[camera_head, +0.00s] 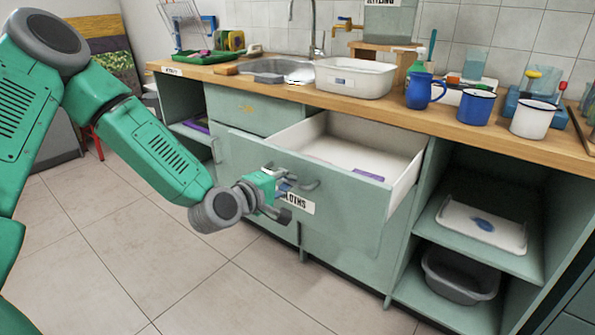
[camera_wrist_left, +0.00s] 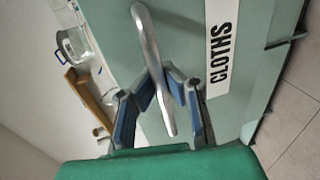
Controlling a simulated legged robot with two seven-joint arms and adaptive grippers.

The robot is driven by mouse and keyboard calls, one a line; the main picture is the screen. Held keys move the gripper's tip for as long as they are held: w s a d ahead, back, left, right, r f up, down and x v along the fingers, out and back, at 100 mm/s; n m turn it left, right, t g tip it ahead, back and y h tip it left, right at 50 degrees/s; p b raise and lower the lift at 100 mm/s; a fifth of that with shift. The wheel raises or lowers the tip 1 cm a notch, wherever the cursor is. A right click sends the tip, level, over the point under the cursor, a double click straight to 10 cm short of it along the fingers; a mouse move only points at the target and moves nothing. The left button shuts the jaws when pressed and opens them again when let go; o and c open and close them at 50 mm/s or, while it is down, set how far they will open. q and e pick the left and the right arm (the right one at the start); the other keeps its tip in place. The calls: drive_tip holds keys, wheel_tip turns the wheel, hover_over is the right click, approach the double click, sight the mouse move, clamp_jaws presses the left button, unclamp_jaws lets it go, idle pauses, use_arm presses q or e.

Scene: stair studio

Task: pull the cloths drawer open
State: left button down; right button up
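The cloths drawer (camera_head: 335,184) is pulled out of the green counter, and its pale interior shows from above. A purple item (camera_head: 369,174) lies inside near the front. Its white label, part hidden in the head view, reads CLOTHS in the wrist view (camera_wrist_left: 219,50). The metal drawer handle (camera_head: 308,184) also shows in the left wrist view (camera_wrist_left: 150,50). My left gripper (camera_head: 285,188) is at the handle, its blue-padded fingers (camera_wrist_left: 160,92) closed in on both sides of the bar. My right gripper is not in view.
The wooden worktop (camera_head: 430,115) holds a white basin (camera_head: 355,78), a blue jug (camera_head: 420,92) and enamel mugs (camera_head: 475,106). Open shelves at right hold a white tray (camera_head: 480,226) and a grey tub (camera_head: 460,275). The tiled floor (camera_head: 110,250) before the counter is clear.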

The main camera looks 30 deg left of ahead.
use_arm(q)
drive_tip(key=shift+s+d+f, duration=0.15)
drive_tip(key=shift+f, duration=0.1)
drive_tip(key=c, duration=1.6)
unclamp_jaws()
drive_tip(key=shift+r, duration=0.1)
drive_tip(key=v, duration=0.7)
drive_tip(key=shift+s, duration=0.1)
